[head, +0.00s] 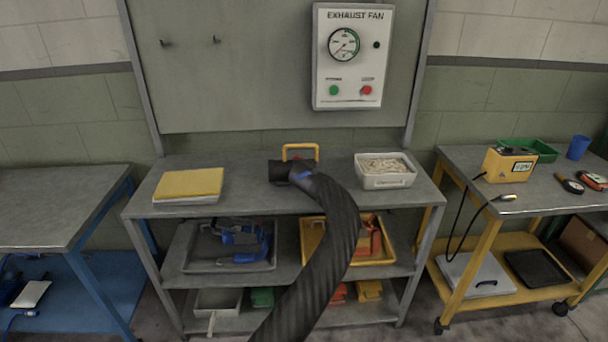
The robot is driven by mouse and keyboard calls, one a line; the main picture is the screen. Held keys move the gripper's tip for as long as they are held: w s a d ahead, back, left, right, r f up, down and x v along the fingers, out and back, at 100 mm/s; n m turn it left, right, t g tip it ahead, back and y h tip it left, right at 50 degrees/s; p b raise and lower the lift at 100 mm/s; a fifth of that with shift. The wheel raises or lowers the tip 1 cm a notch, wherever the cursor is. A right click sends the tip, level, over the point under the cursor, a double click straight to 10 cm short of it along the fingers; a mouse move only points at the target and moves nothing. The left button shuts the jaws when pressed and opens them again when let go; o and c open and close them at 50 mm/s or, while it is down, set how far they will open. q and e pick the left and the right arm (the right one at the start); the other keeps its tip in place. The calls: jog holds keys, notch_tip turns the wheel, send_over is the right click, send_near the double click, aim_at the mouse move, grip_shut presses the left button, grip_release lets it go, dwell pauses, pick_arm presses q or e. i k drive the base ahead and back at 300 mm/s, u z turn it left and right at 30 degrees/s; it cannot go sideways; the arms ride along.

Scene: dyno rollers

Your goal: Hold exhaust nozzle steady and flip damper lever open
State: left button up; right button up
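The exhaust nozzle (279,169) is a dark cylinder lying on the top of the middle bench (240,196). A thick black ribbed hose (325,240) runs from it over the bench's front edge toward the bottom of the head view. A yellow loop handle (300,147) stands up behind the nozzle. A small blue piece (304,176), which looks like the damper lever, lies against the nozzle where it meets the hose; its exact position is too small to tell. Neither of my grippers is in view, and nothing touches the nozzle.
A yellow pad (189,183) lies left of the nozzle and a white bin (385,172) stands to its right. The exhaust fan panel (352,57) hangs on the board behind. A yellow cart (477,270) stands right, a blue-framed table (50,210) left. Bench top beside the nozzle is clear.

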aim_at(314, 171)
jog(key=z, duration=0.35)
jog(key=i, duration=0.9)
jog(key=u, duration=0.35)
